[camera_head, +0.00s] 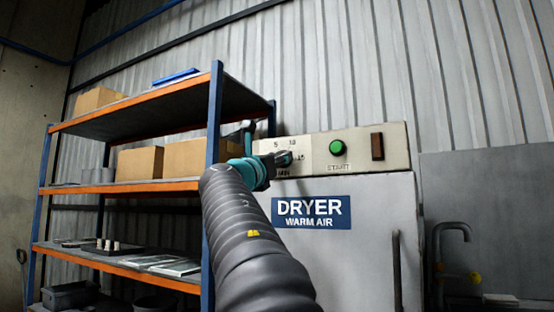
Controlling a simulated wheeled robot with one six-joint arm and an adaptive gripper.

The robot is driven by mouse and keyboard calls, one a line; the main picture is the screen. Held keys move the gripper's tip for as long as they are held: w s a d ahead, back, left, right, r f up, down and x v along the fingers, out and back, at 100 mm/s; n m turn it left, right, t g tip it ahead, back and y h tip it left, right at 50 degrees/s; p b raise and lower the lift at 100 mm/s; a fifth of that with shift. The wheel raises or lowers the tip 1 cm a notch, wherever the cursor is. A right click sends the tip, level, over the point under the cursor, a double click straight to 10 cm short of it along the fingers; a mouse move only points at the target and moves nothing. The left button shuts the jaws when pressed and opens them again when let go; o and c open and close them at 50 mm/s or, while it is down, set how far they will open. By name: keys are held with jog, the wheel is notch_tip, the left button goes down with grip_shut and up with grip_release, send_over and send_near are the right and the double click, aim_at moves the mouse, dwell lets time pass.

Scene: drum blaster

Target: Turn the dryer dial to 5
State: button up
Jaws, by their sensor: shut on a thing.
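The dryer (356,240) stands at the right of centre, with a blue sign reading "DRYER WARM AIR". Its beige control panel (360,148) runs along the top. The dial (285,159) is at the panel's left part, with the marks 5, 10 and 15 around it and "MIN" below. My gripper (281,159) is at the dial and shut on it. The fingers cover much of the dial, so I cannot tell which mark it points to. My arm reaches up from the bottom and hides the panel's lower left edge.
A green START button (337,147) and a dark rectangular switch (377,146) sit right of the dial. A shelf unit (214,115) with cardboard boxes (140,163) stands close on the left. A dark door handle (396,268) is on the dryer's front.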

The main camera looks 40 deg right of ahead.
jog(key=shift+m, duration=0.3)
jog(key=m+g, duration=0.2)
jog(key=m, duration=0.3)
jog(key=m+g, duration=0.3)
jog(key=m, duration=0.2)
jog(key=m+g+p, duration=0.1)
jog(key=m+g, duration=0.1)
jog(key=m, duration=0.2)
jog(key=shift+w+a+r+m, duration=0.1)
jog(key=shift+w+m, duration=0.05)
jog(key=shift+m, duration=0.25)
jog(key=shift+y, duration=0.3)
jog(key=o, duration=1.1)
jog(key=shift+o, duration=0.2)
jog(key=v, duration=1.2)
